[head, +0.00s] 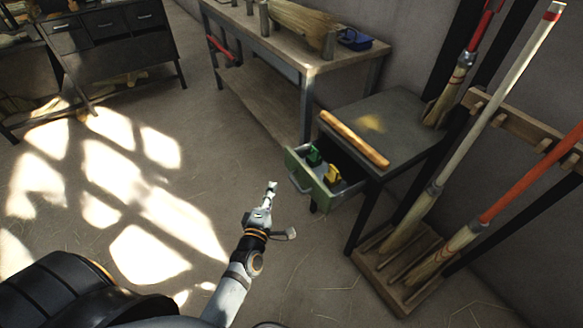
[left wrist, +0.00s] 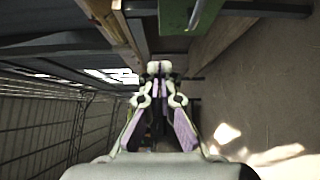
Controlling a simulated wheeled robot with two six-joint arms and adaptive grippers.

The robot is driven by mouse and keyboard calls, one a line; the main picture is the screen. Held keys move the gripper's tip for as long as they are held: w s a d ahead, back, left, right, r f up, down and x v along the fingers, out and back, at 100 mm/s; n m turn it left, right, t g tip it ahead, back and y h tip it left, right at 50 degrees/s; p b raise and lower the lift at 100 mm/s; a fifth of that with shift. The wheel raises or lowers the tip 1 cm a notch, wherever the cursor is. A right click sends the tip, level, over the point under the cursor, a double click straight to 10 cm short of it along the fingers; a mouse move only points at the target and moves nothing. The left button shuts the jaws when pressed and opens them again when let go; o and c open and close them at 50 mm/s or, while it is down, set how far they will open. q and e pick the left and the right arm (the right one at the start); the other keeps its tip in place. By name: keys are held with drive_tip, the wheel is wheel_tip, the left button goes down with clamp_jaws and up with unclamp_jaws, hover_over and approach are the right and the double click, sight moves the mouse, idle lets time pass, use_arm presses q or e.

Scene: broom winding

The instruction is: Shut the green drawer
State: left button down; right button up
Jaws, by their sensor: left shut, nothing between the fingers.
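The green drawer (head: 318,183) is pulled out below the grey-topped table in the head view. It has a pale handle on its front, and a green item (head: 314,155) and a yellow item (head: 332,173) lie inside. In the left wrist view a green surface (left wrist: 177,16), likely the drawer, shows at the top, beyond the fingers. My left gripper (head: 271,187) is shut and empty, to the left of the drawer front and apart from it. It also shows in the left wrist view (left wrist: 159,68). My right gripper is not in view.
A wooden stick (head: 353,138) lies on the grey-topped table (head: 392,112). Long-handled brooms stand in a wooden rack (head: 403,292) at the right. A workbench (head: 290,52) stands behind, and a dark cabinet (head: 112,40) is at the back left. The floor left of the drawer is clear.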

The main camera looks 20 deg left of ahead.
use_arm(q)
approach(292, 156)
drive_tip(key=w+a, duration=0.3)
drive_tip(key=shift+w+d+r+p, duration=0.1)
drive_tip(key=shift+w+d+p, duration=0.2)
drive_tip(key=shift+w+d, duration=0.95)
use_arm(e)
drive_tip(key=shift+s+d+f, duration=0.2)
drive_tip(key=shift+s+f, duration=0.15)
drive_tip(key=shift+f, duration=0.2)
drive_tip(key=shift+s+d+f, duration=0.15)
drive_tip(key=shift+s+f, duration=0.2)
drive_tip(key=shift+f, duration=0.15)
use_arm(q)
drive_tip(key=shift+w, duration=0.1)
